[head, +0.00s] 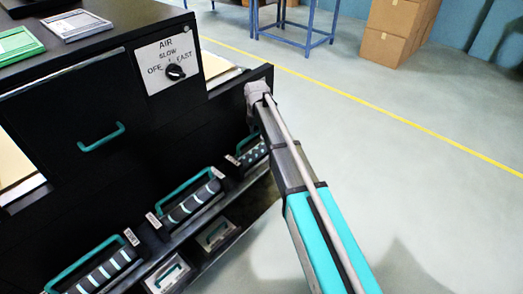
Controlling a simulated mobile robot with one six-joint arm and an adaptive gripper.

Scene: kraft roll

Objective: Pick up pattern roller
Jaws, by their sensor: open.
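Three dark pattern rollers with pale bands lie in a row of cradles along the low front of a black machine. The near roller (104,271) is at the lower left, the middle roller (194,203) is to its upper right, and the far roller (253,155) is close to my arm. Each has a teal bar handle beside it and small white labels nearby. My arm reaches from the bottom right up to the machine's far corner, its grey end joint in front of the black panel. My gripper's fingers do not show. The roller patterns are too small to tell apart.
The black machine (60,110) fills the left, with an AIR dial (175,72) and a teal drawer handle (101,137). Lower drawers (216,235) sit under the rollers. Cardboard boxes (396,28) and a blue stand (296,22) are at the back. The floor to the right is clear.

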